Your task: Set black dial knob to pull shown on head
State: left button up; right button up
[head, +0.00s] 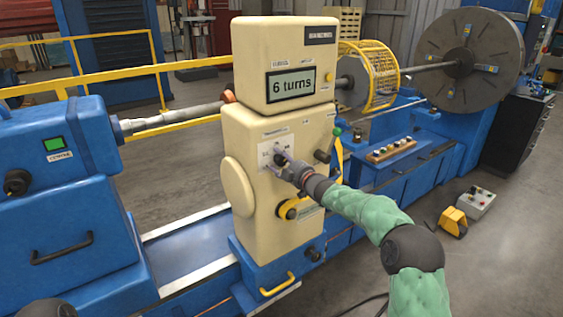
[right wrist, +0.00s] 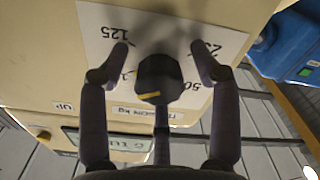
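The black dial knob (right wrist: 160,78) sits on a white scale plate (right wrist: 100,25) on the cream headstock (head: 285,115). In the right wrist view the plate reads upside down: "125" at upper left, a partly hidden "25" at upper right and "50" at right. The knob's yellow mark points down and slightly left in that picture. My right gripper (right wrist: 161,58) is open, with one finger on either side of the knob and visible gaps. In the head view my right gripper (head: 283,162) largely covers the knob. My left gripper is not in view.
A yellow-and-black lever (head: 290,209) and a black knob (head: 322,156) are close to my right gripper on the headstock. A grey control box (head: 474,203) and yellow pedal (head: 453,222) stand on open floor.

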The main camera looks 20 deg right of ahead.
jog(key=shift+r, duration=0.1)
jog(key=shift+s+d, duration=0.25)
jog(key=shift+s, duration=0.25)
jog(key=v, duration=1.1)
jog(key=shift+a, duration=0.1)
